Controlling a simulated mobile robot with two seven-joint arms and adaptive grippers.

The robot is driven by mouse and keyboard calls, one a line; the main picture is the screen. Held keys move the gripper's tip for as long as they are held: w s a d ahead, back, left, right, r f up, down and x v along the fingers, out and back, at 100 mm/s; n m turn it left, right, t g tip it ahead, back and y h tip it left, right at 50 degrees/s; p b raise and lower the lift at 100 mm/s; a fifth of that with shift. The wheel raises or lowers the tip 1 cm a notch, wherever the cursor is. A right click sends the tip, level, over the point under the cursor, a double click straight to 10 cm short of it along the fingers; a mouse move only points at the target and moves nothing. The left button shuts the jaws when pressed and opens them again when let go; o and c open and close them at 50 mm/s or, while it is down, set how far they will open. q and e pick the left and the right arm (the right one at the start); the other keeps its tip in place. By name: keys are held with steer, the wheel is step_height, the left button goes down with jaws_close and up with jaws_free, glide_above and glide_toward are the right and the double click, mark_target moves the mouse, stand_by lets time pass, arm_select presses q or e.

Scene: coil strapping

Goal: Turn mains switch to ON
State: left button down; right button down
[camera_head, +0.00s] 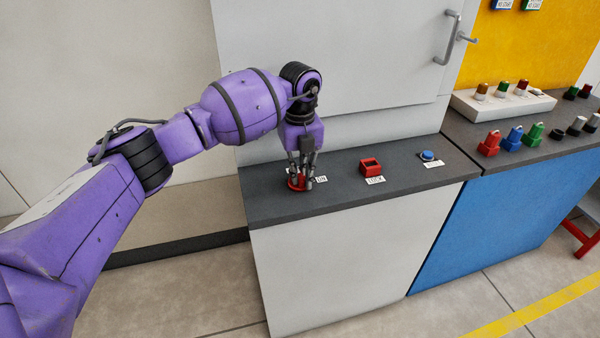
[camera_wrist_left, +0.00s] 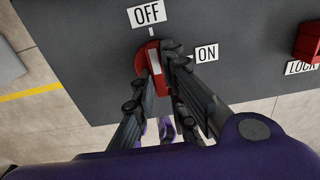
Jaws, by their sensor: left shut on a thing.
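The mains switch (camera_head: 297,183) is a red rotary knob at the left end of the dark grey counter. In the left wrist view the red switch (camera_wrist_left: 145,62) shows a white bar that points toward the OFF label (camera_wrist_left: 147,14). The ON label (camera_wrist_left: 207,53) lies to its right. My left gripper (camera_head: 301,172) points down over the switch. In the left wrist view its fingers (camera_wrist_left: 160,72) are shut on the switch handle, one on each side, and hide part of it. My right gripper is in neither view.
A red LOCK block (camera_head: 371,167) and a blue button (camera_head: 428,156) stand to the right on the same counter (camera_head: 335,189). Farther right, several coloured padlocks (camera_head: 515,138) stand on another counter. A grey cabinet door with a handle (camera_head: 449,38) rises behind.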

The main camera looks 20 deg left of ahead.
arm_select(q)
steer(key=shift+m, duration=0.3)
steer(key=m, duration=0.3)
steer(key=shift+a+m+p, duration=0.15)
steer(key=shift+m+p, duration=0.15)
steer(key=m, duration=0.5)
steer(key=shift+a+m, duration=0.15)
steer(key=shift+m, duration=0.15)
steer(key=m, duration=0.5)
steer(key=shift+a, duration=0.15)
steer(key=shift+w+m+b, duration=0.1)
steer(key=shift+m+b, duration=0.3)
steer(key=shift+m, duration=1.1)
steer(key=c, duration=1.8)
jaws_free()
